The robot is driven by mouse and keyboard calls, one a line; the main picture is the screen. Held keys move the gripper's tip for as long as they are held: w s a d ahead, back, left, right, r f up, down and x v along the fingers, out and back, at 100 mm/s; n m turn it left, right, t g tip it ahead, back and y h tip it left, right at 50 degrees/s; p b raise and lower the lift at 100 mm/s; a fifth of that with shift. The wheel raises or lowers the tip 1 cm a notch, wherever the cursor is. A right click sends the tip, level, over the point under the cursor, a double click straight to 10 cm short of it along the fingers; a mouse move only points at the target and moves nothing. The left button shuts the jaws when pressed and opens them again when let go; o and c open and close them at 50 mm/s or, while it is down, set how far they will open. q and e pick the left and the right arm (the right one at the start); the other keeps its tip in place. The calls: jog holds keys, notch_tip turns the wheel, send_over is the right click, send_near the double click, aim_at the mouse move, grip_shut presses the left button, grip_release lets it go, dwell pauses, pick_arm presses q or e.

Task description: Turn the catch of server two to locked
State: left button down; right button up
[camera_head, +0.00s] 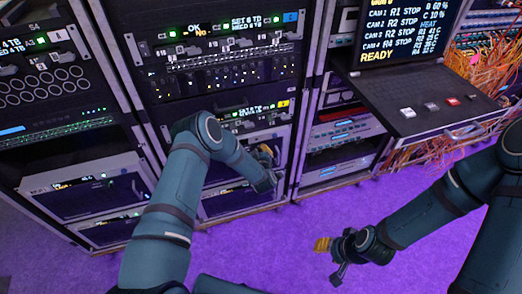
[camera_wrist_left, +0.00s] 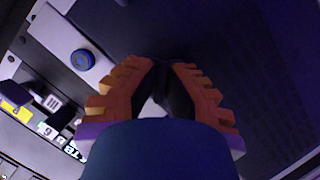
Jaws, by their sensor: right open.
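The rack (camera_head: 220,60) holds several servers and panels in the head view. I cannot read which one is server two. My left gripper (camera_head: 268,165) is at the lower right of this rack, in front of the server fronts, and my left arm hides part of them. In the left wrist view its orange fingers (camera_wrist_left: 160,68) lean towards each other before a dark surface, and any gap between the tips is unclear. A round blue knob (camera_wrist_left: 82,60) sits on a pale strip left of the fingers, apart from them; I cannot tell whether it is the catch. My right gripper (camera_head: 329,258) is open and empty above the floor.
A pull-out shelf with buttons (camera_head: 428,107) and a screen (camera_head: 405,30) are at the right. Orange cables (camera_head: 485,75) hang beside it. Labels (camera_wrist_left: 48,115) show at the left wrist view's left edge. The purple floor (camera_head: 300,225) is clear in front of the racks.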

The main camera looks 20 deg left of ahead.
pick_arm(q)
jog(key=m, duration=0.1)
jog(key=m+g+y, duration=0.1)
jog(key=shift+w+r+m, duration=0.15)
jog(key=shift+m, duration=0.15)
jog(key=shift+m+g+y+b, duration=0.4)
jog(key=shift+m+g+y, duration=0.35)
jog(key=shift+m, duration=0.45)
jog(key=c, duration=1.1)
grip_release()
jog(key=v, duration=1.2)
